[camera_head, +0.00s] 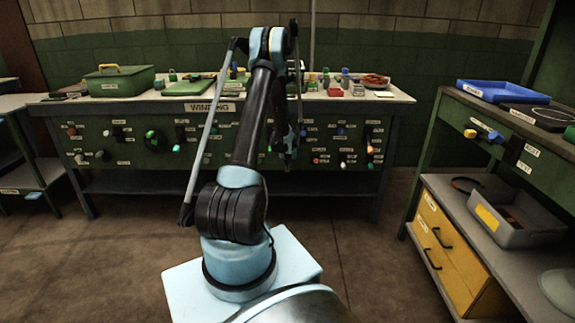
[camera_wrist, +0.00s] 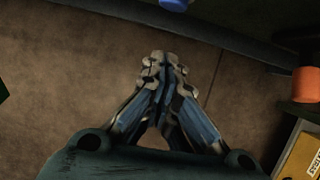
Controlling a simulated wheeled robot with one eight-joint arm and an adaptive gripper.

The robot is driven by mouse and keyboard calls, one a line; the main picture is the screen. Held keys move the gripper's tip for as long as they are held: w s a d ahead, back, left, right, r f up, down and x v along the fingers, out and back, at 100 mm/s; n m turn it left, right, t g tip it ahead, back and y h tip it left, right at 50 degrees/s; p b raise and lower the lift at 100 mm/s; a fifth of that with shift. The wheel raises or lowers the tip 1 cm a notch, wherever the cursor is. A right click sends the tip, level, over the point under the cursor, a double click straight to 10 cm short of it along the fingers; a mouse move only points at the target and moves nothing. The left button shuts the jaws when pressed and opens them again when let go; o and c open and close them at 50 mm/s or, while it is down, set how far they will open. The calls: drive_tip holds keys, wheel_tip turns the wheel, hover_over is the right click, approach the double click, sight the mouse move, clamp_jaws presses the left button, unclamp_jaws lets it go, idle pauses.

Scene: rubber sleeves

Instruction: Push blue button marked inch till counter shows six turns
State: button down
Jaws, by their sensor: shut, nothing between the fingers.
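My gripper (camera_head: 288,160) hangs in front of the control panel (camera_head: 210,150) of the winding bench, with its fingers pointing down. In the wrist view its fingertips (camera_wrist: 163,62) are together and empty, above bare floor. A small blue control (camera_head: 340,130) shows on the panel to the right of the gripper; its label is too small to read. A blue rounded part (camera_wrist: 175,3) is cut off at the top edge of the wrist view, apart from the fingertips. I cannot tell whether either is the inch button. I cannot make out a turn counter.
The panel carries several other knobs, including an orange one (camera_head: 316,160). The benchtop holds a green box (camera_head: 120,82) and many small parts. A side bench at right has a blue tray (camera_head: 500,92) and yellow drawers (camera_head: 440,250). An orange cylinder (camera_wrist: 305,84) shows in the wrist view.

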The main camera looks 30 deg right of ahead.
drive_tip(key=shift+w+d+f, duration=0.1)
drive_tip(key=shift+w+d, duration=0.4)
drive_tip(key=shift+w, duration=0.4)
drive_tip(key=shift+w+d, duration=0.5)
drive_tip(key=shift+w, duration=0.35)
drive_tip(key=s+a+r, duration=0.2)
drive_tip(key=s+r, duration=0.4)
drive_tip(key=r, duration=0.3)
drive_tip(key=shift+a+r, duration=0.2)
drive_tip(key=shift+a, duration=0.05)
